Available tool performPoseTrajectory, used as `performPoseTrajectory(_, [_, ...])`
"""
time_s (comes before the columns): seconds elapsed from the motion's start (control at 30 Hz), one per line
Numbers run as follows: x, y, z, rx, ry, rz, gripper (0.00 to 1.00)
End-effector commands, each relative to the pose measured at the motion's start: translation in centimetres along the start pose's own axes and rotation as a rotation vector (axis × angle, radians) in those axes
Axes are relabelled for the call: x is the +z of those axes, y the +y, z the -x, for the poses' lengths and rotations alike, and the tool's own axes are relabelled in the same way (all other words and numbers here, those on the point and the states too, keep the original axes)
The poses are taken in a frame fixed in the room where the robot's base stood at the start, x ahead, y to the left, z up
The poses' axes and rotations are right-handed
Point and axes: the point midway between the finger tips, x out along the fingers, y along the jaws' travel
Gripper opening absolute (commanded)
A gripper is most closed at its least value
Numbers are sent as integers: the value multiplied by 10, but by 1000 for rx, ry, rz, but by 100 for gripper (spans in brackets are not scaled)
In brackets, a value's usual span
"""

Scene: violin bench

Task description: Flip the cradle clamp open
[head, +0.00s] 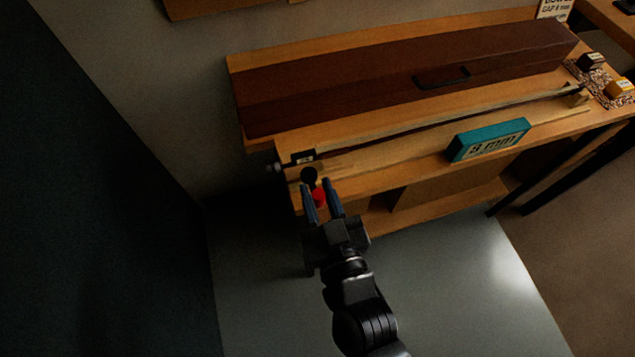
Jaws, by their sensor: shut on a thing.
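A bow (400,130) lies across the front of the bench, its dark frog end (303,157) at the left. In front of the frog is a small dark round part (309,176) with a red knob (319,196) just in front of it, which looks like the cradle clamp. My gripper (319,187) reaches the bench's front left corner. Its two fingers are on either side of the red knob and shut on it. The fingers partly hide the knob and the clamp, so I cannot tell how far the clamp is turned.
A long brown case (400,75) with a black handle lies behind the bow. A teal block (489,139) marked "8 mm" stands in front of the bow, beside a thin wooden stick (560,118). Small blocks (590,61) sit on a speckled mat at the right. Open floor lies in front.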

Motion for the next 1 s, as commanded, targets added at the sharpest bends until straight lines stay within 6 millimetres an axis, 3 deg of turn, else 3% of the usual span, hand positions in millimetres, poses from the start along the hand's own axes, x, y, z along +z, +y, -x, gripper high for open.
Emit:
performPoseTrajectory(0.57, [1,-1,1,14,-2,0,0])
performPoseTrajectory(0.6, [1,-1,1,14,-2,0,32])
performPoseTrajectory(0.77, [1,-1,1,15,-2,0,47])
performPoseTrajectory(1.0, [1,0,1,16,-1,0,48])
